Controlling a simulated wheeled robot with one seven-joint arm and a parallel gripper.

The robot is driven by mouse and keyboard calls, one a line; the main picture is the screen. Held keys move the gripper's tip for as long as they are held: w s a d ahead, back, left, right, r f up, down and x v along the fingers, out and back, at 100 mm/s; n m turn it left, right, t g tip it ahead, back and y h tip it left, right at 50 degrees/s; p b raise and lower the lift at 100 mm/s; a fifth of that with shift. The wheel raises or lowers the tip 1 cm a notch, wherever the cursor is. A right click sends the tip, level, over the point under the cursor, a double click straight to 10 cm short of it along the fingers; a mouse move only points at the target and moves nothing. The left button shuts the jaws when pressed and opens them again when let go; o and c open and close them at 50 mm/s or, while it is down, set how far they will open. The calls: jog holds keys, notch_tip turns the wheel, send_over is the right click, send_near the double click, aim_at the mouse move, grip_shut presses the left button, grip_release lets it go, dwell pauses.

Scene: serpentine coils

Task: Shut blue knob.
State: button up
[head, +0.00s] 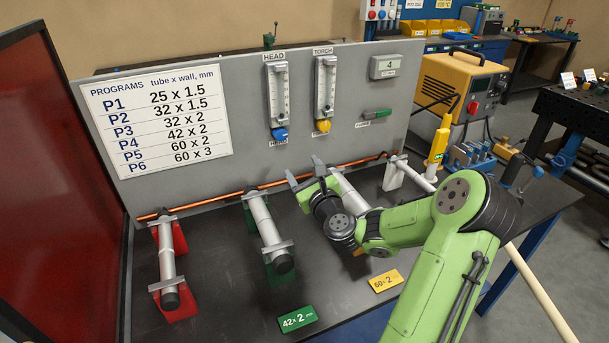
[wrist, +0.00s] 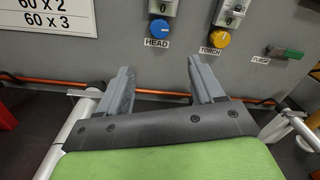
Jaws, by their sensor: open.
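The blue knob (head: 280,134) is at the foot of the left flowmeter, labelled HEAD, on the grey upright panel (head: 235,100). It also shows in the wrist view (wrist: 160,28), ahead of my gripper and between the lines of its two fingers. My gripper (head: 305,176) is open and empty, below and a little right of the blue knob, apart from the panel. Its two fingers (wrist: 160,84) point toward the panel in the wrist view. The yellow knob (head: 323,126) sits under the right flowmeter, labelled TORCH. The blue knob's exact turn position is too small to tell.
A copper pipe (head: 215,199) runs along the panel's base, behind my gripper. A green lever (head: 377,114) sits right of the knobs. A yellow torch (head: 439,143) stands at the right.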

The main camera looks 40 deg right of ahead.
dwell(0.3)
jog(key=m+y+p, duration=0.2)
jog(key=m+p, duration=0.3)
jog(key=p, duration=0.4)
send_near(282, 137)
jog(key=w, duration=0.2)
jog(key=w+d, duration=0.1)
jog(key=w, duration=0.5)
jog(key=shift+d, duration=0.25)
jog(key=c, duration=1.1)
jog(key=shift+o, duration=0.2)
jog(key=shift+n, duration=0.3)
